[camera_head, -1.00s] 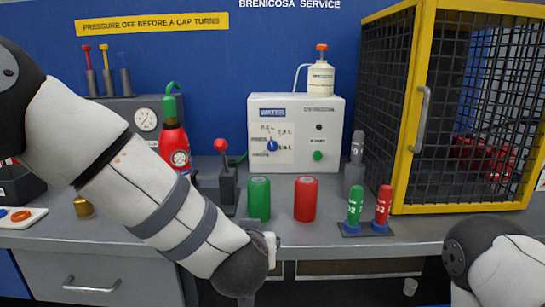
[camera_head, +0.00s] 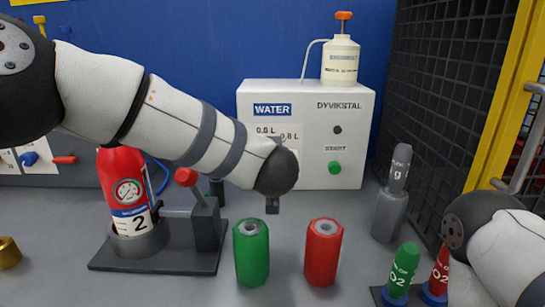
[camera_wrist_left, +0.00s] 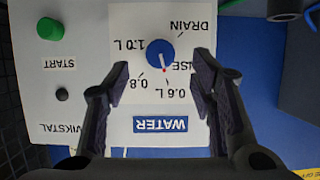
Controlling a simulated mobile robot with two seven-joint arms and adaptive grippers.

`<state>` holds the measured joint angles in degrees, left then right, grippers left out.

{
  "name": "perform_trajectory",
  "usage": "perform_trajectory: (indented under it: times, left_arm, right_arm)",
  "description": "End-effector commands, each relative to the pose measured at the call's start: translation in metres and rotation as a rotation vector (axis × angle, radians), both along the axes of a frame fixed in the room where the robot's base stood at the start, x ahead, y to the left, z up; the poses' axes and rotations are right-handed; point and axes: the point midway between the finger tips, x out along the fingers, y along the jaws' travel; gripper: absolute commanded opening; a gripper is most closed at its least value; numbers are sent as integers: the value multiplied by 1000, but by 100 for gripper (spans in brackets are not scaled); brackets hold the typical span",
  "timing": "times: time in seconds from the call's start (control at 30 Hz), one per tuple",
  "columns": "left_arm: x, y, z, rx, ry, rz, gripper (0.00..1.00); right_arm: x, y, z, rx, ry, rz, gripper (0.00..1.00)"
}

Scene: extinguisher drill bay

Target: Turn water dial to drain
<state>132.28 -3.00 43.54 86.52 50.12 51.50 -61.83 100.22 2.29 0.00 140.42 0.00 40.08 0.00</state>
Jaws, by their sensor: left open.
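The white water box (camera_head: 352,110) stands against the back wall, and my left arm hides its dial in the head view. In the left wrist view, turned upside down, the blue water dial (camera_wrist_left: 160,52) shows with its pointer directed roughly at the 0.6 L mark. The DRAIN label (camera_wrist_left: 193,38) is up and right of the dial there. My left gripper (camera_wrist_left: 159,64) is open, its fingers on either side of the dial in that picture. Contact is not visible.
A red extinguisher (camera_head: 122,175) stands in a holder with a red-knobbed lever at left. A green cylinder (camera_head: 251,252) and a red cylinder (camera_head: 322,252) stand below my left arm. A white bottle (camera_head: 340,62) tops the box. A mesh cage (camera_head: 435,90) is at right.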

Motion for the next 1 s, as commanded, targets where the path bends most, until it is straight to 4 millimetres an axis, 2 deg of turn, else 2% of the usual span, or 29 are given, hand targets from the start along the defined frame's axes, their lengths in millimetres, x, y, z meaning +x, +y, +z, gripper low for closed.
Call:
perform_trajectory:
  times: [0.1, 0.2, 0.33, 0.6, 0.8, 0.83, 1.0]
  left_arm:
    - [27, 1, -14, -2, 3, 3, 51]
    - [40, 0, -17, -1, 0, 2, 51]
    - [49, 0, -19, -1, -2, 1, 51]
    - [50, 0, -21, 1, 0, 0, 51]
    - [50, 0, -21, 1, 0, 0, 5]
    - [50, 0, -21, 0, 0, 0, 2]
    - [50, 1, -21, -37, 0, 0, 3]
  right_arm:
    - [0, 0, -1, 0, 3, 0, 57]
    - [1, 0, 0, 0, -4, 0, 57]
    - [2, 0, 1, 0, -8, 0, 57]
    - [2, 0, 1, 0, -8, 0, 57]
    - [2, 0, 1, 0, -8, 0, 57]
    - [2, 0, 1, 0, -8, 0, 57]
    - [2, 0, 1, 0, -8, 0, 57]
